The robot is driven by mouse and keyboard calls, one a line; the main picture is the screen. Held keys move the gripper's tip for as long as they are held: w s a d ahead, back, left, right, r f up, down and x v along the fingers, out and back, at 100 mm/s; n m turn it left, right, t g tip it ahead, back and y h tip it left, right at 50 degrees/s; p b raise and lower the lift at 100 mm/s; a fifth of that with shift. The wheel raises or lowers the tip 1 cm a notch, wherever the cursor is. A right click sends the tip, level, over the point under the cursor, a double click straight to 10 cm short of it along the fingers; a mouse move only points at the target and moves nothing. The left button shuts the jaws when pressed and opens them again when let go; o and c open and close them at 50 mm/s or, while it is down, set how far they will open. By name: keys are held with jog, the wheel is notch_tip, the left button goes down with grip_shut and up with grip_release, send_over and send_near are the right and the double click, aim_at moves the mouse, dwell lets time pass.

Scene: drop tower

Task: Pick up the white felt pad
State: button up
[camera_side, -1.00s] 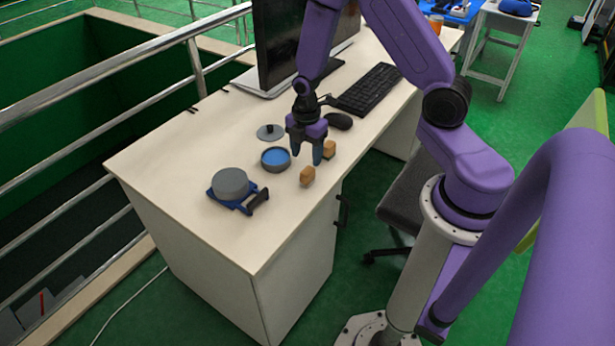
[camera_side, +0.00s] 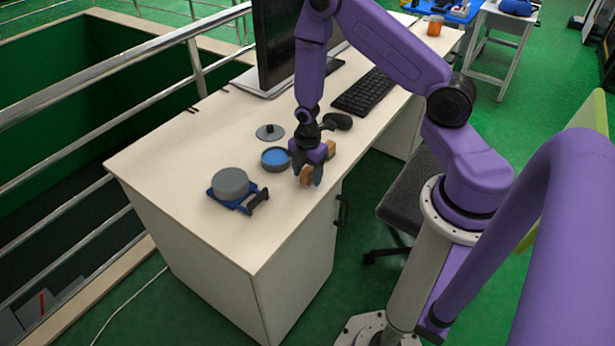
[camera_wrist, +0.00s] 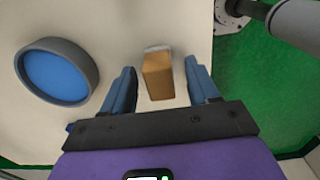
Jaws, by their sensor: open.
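No separate white felt pad stands out in either view. A tan block (camera_wrist: 158,76) with a pale whitish strip (camera_wrist: 157,48) along its far end lies between my fingers in the wrist view; I cannot tell whether that strip is the felt pad. My gripper (camera_side: 308,178) is open and low over the desk's front edge, with its fingers on either side of this block (camera_side: 305,175). In the wrist view my gripper (camera_wrist: 160,80) shows gaps on both sides of the block. A second tan block (camera_side: 331,148) sits just behind my gripper, partly hidden.
A round grey dish with a blue inside (camera_side: 275,158) stands close to the left, with a grey lid (camera_side: 270,132) behind it. A grey cylinder on a blue holder (camera_side: 231,185) is farther left.

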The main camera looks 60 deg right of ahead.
aim_at(309, 171)
jog(key=c, duration=1)
jog(key=shift+c, duration=0.2)
jog(key=shift+r, duration=0.1)
jog(key=shift+r, duration=0.35)
jog(key=r, duration=0.3)
jog(key=shift+s+a, duration=0.1)
jog(key=shift+s, duration=0.15)
jog(key=s+a+r, duration=0.2)
jog(key=s+r, duration=0.7)
jog(key=s, duration=0.4)
jog(key=shift+s, duration=0.15)
